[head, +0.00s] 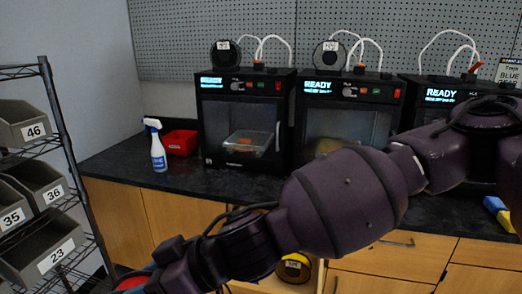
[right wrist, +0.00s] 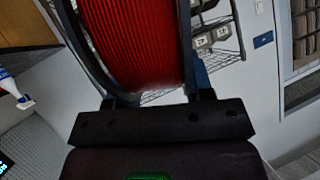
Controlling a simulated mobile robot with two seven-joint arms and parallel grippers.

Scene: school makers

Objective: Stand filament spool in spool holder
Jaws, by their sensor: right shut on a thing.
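A spool of red filament (right wrist: 130,45) with dark rims fills the top of the right wrist view. My right gripper (right wrist: 152,92) is shut on it, with a finger at each side. In the head view my right arm crosses from the right to the lower left. A sliver of the red spool (head: 132,284) shows at the bottom left edge there, and the arm hides most of it. I cannot make out an empty spool holder in either view. My left gripper is not in view.
Black printers (head: 241,120) stand on the dark counter (head: 130,172), with dark spools (head: 226,54) above. A spray bottle (head: 157,146) and a red bin (head: 181,142) stand left of them. A yellow-and-black spool (head: 293,267) sits low. A rack holds grey bins (head: 36,247).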

